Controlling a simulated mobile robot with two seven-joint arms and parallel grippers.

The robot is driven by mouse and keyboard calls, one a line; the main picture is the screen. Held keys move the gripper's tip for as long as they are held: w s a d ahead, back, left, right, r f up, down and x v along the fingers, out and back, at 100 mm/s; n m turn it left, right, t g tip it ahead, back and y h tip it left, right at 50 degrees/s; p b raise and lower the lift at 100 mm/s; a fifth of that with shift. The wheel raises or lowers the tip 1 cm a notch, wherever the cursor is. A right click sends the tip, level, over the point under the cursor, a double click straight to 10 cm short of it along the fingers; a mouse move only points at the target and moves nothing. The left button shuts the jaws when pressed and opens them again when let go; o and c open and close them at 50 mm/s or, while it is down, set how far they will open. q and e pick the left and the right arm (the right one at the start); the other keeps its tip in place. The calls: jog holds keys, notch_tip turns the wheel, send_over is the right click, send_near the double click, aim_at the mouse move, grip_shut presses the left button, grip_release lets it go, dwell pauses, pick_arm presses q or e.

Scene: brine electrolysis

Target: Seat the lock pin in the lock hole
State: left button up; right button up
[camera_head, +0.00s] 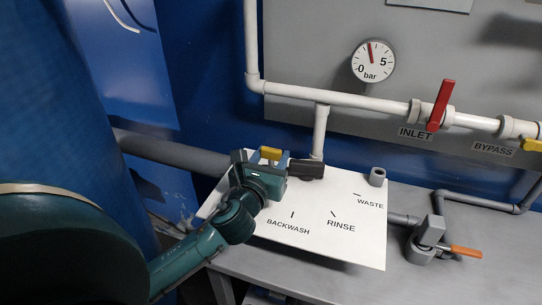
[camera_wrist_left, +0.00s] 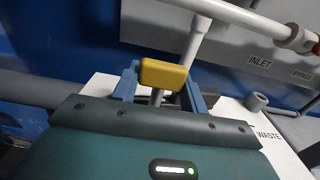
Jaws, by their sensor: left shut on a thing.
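My left gripper (camera_head: 272,157) reaches over the white label plate from the left and is shut on a yellow-headed piece, which I take to be the lock pin (camera_head: 270,153). In the left wrist view the pin's yellow head (camera_wrist_left: 164,74) sits between the blue fingers (camera_wrist_left: 160,90), with a short grey shaft below it. The shaft's lower end is hidden. A short grey hollow post (camera_head: 377,177) stands on the plate by WASTE, right of the gripper; it also shows in the left wrist view (camera_wrist_left: 256,101). I cannot tell whether it is the lock hole.
The white plate (camera_head: 330,248) carries BACKWASH, RINSE and WASTE marks. A dark bar (camera_head: 307,169) lies just right of the gripper, near a white vertical pipe (camera_head: 320,132). A red INLET handle (camera_head: 440,105), a yellow BYPASS handle (camera_head: 532,145) and an orange-handled valve (camera_head: 465,251) are at right.

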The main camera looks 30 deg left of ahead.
pick_arm(q)
jog(key=shift+p, duration=0.35)
dwell(0.4)
jog(key=shift+f+b, duration=0.3)
jog(key=shift+f, duration=0.3)
dwell(0.3)
jog(key=shift+p, duration=0.3)
dwell(0.4)
jog(key=shift+s+f+b, duration=0.1)
jog(key=shift+f+b, duration=0.2)
jog(key=shift+f, duration=0.45)
dwell(0.6)
jog(key=shift+r+p, duration=0.15)
jog(key=shift+p, duration=0.3)
jog(key=shift+f, duration=0.4)
dwell(1.0)
jog(key=o, duration=1.1)
jog(key=shift+f, duration=0.1)
